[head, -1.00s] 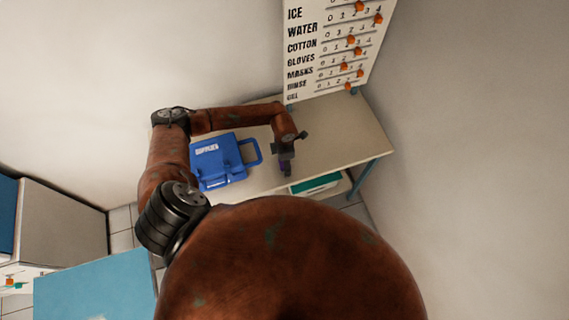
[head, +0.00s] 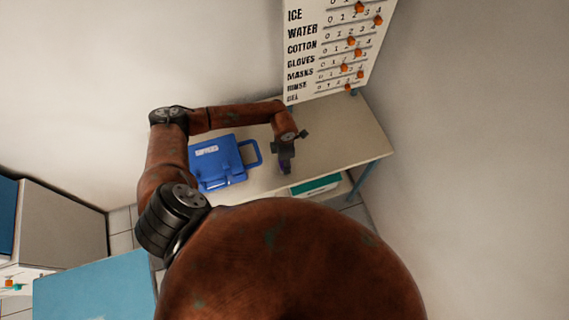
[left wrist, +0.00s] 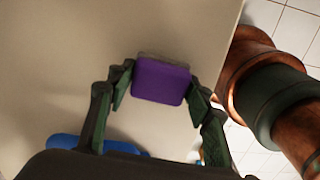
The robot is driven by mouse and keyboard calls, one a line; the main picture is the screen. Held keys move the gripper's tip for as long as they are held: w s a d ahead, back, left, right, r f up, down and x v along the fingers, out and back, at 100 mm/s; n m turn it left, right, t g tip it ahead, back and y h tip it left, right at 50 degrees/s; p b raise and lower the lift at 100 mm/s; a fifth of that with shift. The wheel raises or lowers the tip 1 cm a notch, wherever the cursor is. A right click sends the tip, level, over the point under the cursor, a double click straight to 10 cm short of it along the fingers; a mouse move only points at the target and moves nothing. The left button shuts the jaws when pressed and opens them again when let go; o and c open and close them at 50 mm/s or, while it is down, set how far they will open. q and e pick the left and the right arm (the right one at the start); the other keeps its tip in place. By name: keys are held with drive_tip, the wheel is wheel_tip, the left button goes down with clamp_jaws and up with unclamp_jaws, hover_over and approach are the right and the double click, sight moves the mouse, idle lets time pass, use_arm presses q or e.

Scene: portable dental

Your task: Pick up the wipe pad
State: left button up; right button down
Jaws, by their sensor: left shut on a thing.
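The wipe pad is a small purple block (left wrist: 161,82) between the fingers of my left gripper (left wrist: 160,92) in the left wrist view. The fingers are shut on its two sides. In the head view my left gripper (head: 286,165) is over the table (head: 330,140), to the right of the blue case, and only a small dark purple bit shows at its tip. I cannot tell whether the pad touches the tabletop. My right gripper is not in view.
A blue case (head: 218,163) with a handle stands on the table left of the gripper. A white board with orange sliders (head: 335,45) is at the back. A teal-topped bin (head: 315,185) is below the table edge. The tabletop's right side is clear.

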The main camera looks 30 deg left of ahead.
use_arm(q)
drive_tip(key=s+d+r+b, duration=0.2)
drive_tip(key=s+d+r, duration=0.1)
drive_tip(key=s+r, duration=0.8)
drive_tip(key=s, duration=0.2)
drive_tip(key=shift+s+d+r, duration=0.15)
drive_tip(key=shift+s+r, duration=0.15)
drive_tip(key=shift+s, duration=0.05)
drive_tip(key=o, duration=0.5)
drive_tip(key=c, duration=0.4)
drive_tip(key=shift+c, duration=0.3)
